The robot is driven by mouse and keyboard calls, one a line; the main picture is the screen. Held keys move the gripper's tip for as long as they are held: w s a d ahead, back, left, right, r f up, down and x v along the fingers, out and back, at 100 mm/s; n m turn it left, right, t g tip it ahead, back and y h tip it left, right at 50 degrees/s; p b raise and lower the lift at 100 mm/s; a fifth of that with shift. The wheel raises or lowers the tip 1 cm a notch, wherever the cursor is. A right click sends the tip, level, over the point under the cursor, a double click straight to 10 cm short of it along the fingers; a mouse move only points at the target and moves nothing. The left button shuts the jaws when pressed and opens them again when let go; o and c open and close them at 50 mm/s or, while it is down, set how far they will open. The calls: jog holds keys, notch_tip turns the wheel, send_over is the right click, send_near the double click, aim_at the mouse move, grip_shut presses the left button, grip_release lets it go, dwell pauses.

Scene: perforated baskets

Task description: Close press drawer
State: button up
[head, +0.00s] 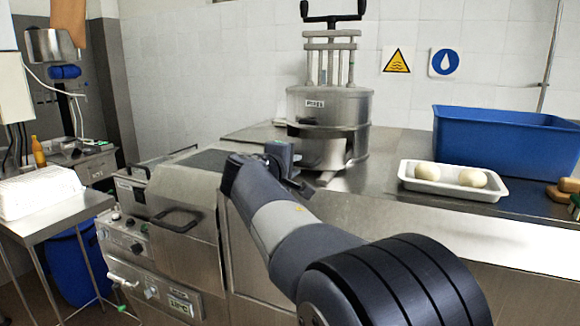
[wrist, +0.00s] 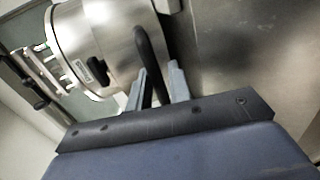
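The press (head: 330,105) is a steel cylinder with a label, upright rods and a black T-handle on top. It stands on the steel counter behind my gripper. In the wrist view the press (wrist: 115,40) appears tilted at the upper left. A black curved handle (wrist: 149,58) at its lower part reaches between my gripper's fingers (wrist: 157,85). The fingers are apart, with a visible gap beside the handle; the left finger looks nearer to it. In the head view my gripper (head: 292,165) is at the press's lower front, and my arm hides part of the drawer area.
A white tray (head: 445,188) with two pale balls and a blue bin (head: 500,135) stand on the counter at the right. A steel machine (head: 165,225) with handles is at the left. A white basket (head: 40,192) sits on a side table.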

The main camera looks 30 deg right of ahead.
dwell(0.4)
jog(key=shift+s+a, duration=0.15)
jog(key=shift+a, duration=0.15)
jog(key=b+v, duration=0.2)
jog(key=v, duration=0.9)
jog(key=shift+b, duration=0.35)
jog(key=shift+s+a, duration=0.1)
jog(key=shift+s, duration=0.05)
